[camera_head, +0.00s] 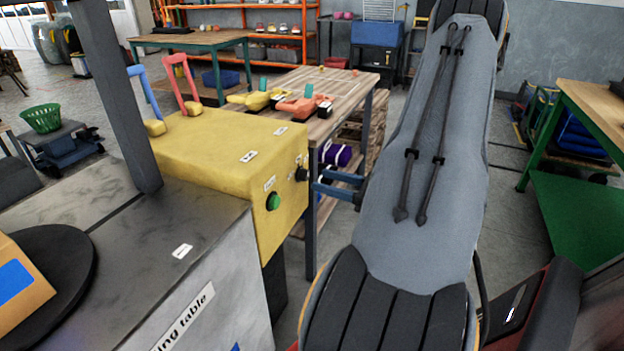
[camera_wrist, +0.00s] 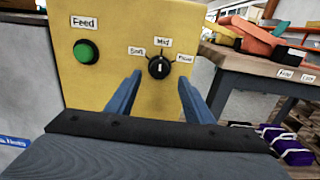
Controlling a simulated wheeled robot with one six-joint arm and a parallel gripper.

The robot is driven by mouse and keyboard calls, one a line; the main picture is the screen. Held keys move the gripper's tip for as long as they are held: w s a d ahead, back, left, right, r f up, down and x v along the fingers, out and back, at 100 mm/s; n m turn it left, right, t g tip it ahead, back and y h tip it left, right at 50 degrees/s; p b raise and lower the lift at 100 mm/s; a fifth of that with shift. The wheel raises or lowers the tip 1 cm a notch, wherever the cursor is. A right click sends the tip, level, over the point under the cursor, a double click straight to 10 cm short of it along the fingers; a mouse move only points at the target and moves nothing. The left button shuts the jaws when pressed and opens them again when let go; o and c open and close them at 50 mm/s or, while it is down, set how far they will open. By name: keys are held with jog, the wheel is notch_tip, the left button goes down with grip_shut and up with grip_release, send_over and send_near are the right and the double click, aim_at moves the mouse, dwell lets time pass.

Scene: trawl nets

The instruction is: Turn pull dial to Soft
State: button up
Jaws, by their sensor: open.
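The pull dial (camera_wrist: 159,67) is a small black knob on the front of a yellow box (camera_wrist: 115,22). Labels reading Soft (camera_wrist: 136,51), Mid (camera_wrist: 162,42) and what looks like Firm (camera_wrist: 184,57) fan out above it. Its white mark stands upright, in line with Mid. In the head view the dial (camera_head: 301,174) sits at the box's right side. My gripper (camera_wrist: 160,77) is open, its blue fingers left and right of the dial in the wrist view. In the head view my gripper (camera_head: 317,181) is just short of the dial, apparently not touching it.
A green Feed button (camera_wrist: 86,52) is left of the dial. A blue lever (camera_head: 145,92) and a pink lever (camera_head: 182,80) stand on the box. A wooden table (camera_head: 345,82) with coloured items stands behind, with purple rolls (camera_head: 340,155) beneath.

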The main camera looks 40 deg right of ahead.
aim_at(308, 177)
jog(key=shift+x, duration=2.25)
jog(key=c, duration=1)
